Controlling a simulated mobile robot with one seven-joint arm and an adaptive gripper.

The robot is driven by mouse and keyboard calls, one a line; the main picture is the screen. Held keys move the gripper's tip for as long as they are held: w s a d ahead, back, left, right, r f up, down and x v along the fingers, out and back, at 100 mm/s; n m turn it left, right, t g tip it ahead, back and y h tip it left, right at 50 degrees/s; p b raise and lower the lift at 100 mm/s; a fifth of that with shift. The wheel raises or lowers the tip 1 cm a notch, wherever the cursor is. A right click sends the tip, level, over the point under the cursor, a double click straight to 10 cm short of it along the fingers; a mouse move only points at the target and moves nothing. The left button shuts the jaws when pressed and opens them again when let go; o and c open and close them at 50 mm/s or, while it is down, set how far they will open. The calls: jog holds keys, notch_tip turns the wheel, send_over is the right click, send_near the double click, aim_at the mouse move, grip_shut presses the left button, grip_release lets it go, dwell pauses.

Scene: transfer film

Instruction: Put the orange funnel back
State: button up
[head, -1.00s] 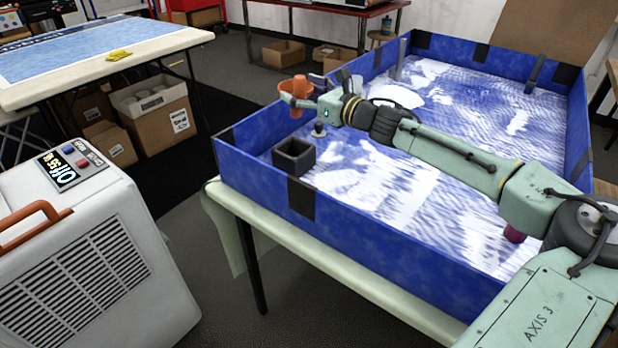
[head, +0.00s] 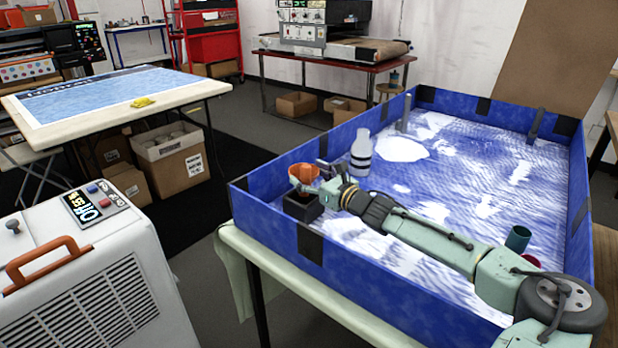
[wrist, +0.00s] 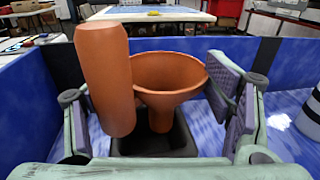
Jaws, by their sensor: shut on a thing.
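The orange funnel (head: 304,172) is upright, cone up, at the near left corner of the blue-walled tray (head: 400,270). In the wrist view the funnel (wrist: 168,75) has a thick orange cylinder, seemingly its handle, in front of its left side. Its spout points down into the black square holder (head: 302,207), also in the wrist view (wrist: 185,145); whether it rests on the bottom is hidden. My gripper (head: 310,179) is shut on the funnel; in the wrist view its fingers (wrist: 150,88) stand either side, the left one partly hidden by the cylinder.
A white bottle with a dark band (head: 361,155) stands in the tray just behind my gripper. A green cup (head: 517,238) stands near my arm at the right. The tray's blue walls rise close to the holder. The tray's middle is mostly clear.

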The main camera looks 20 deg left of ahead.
jog(key=shift+f, duration=0.55)
jog(key=shift+f, duration=0.1)
jog(key=shift+f+b, duration=0.35)
jog(key=shift+b, duration=0.15)
jog(key=shift+f+b, duration=0.2)
jog(key=shift+b, duration=0.15)
jog(key=o, duration=1.2)
jog(key=shift+o, duration=0.2)
jog(key=shift+r, duration=0.1)
